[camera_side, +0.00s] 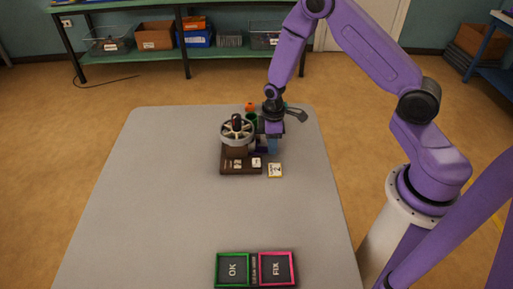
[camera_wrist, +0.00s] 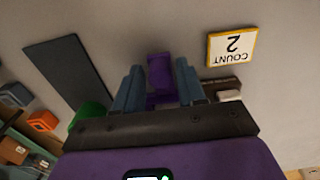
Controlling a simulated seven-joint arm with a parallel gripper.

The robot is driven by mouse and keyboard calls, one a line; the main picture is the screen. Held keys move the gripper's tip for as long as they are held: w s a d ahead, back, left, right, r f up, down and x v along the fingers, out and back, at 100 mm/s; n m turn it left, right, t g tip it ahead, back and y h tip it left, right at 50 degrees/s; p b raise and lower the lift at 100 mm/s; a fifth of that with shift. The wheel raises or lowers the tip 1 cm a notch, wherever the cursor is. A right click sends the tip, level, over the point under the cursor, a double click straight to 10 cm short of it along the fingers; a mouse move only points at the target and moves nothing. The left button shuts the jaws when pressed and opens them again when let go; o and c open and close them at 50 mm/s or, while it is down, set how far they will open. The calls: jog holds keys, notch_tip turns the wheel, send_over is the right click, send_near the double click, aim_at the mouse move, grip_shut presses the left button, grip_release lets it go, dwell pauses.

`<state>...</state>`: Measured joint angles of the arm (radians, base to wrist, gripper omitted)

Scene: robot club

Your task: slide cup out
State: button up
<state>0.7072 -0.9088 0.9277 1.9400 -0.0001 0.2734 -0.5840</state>
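A dark brown device with a grey spoked wheel (camera_side: 238,129) on top stands at the far middle of the table. A small purple piece (camera_wrist: 160,72), possibly the cup or its handle, shows between my fingers in the wrist view; its full shape is hidden. My gripper (camera_wrist: 158,82) is pointed down at the device's right side, with its blue-grey fingers apart on either side of the purple piece. Narrow gaps seem to show on both sides of it. In the side view my gripper (camera_side: 268,146) covers most of this spot.
A yellow-edged card reading COUNT 2 (camera_wrist: 231,48) lies right of the device in the side view (camera_side: 275,170). Green (camera_side: 252,118) and orange (camera_side: 250,106) items stand behind. Green OK (camera_side: 217,271) and pink FIX (camera_side: 293,270) frames lie at the near edge. The table's middle (camera_side: 190,215) is clear.

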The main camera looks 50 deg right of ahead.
jog(key=c, duration=0.5)
jog(key=shift+s, duration=0.1)
jog(key=shift+s+d, duration=2.35)
jog(key=shift+d, duration=0.1)
jog(key=o, duration=0.6)
jog(key=shift+c, duration=0.2)
notch_tip(320, 180, up, 6)
